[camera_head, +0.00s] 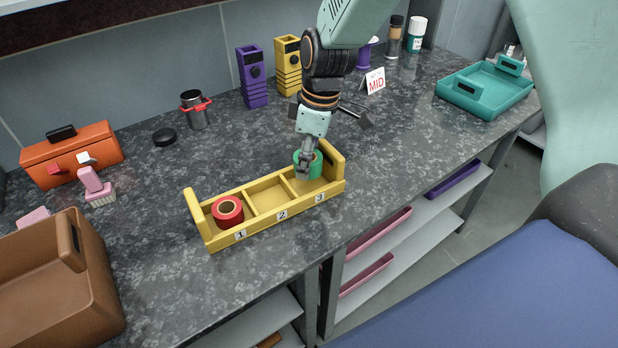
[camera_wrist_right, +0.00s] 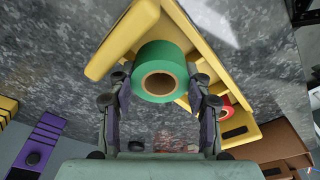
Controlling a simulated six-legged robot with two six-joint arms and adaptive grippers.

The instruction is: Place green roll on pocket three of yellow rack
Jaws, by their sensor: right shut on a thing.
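The yellow rack (camera_head: 262,233) stands on the counter with pockets labelled 1, 2 and 3. A red roll (camera_head: 228,211) sits in pocket one, and pocket two is empty. My right gripper (camera_head: 305,170) is shut on the green roll (camera_head: 309,161) at pocket three. In the right wrist view the green roll (camera_wrist_right: 164,60) is between the two fingers (camera_wrist_right: 160,95), with part of the yellow rack (camera_wrist_right: 128,38) behind it. I cannot tell whether the roll touches the pocket floor. My left gripper is not in view.
A brown bin (camera_head: 95,290) stands at the front left and an orange box (camera_head: 72,158) behind it. Purple (camera_head: 252,78) and yellow (camera_head: 288,68) holders stand at the back. A teal tray (camera_head: 487,92) is at the right. Counter right of the rack is clear.

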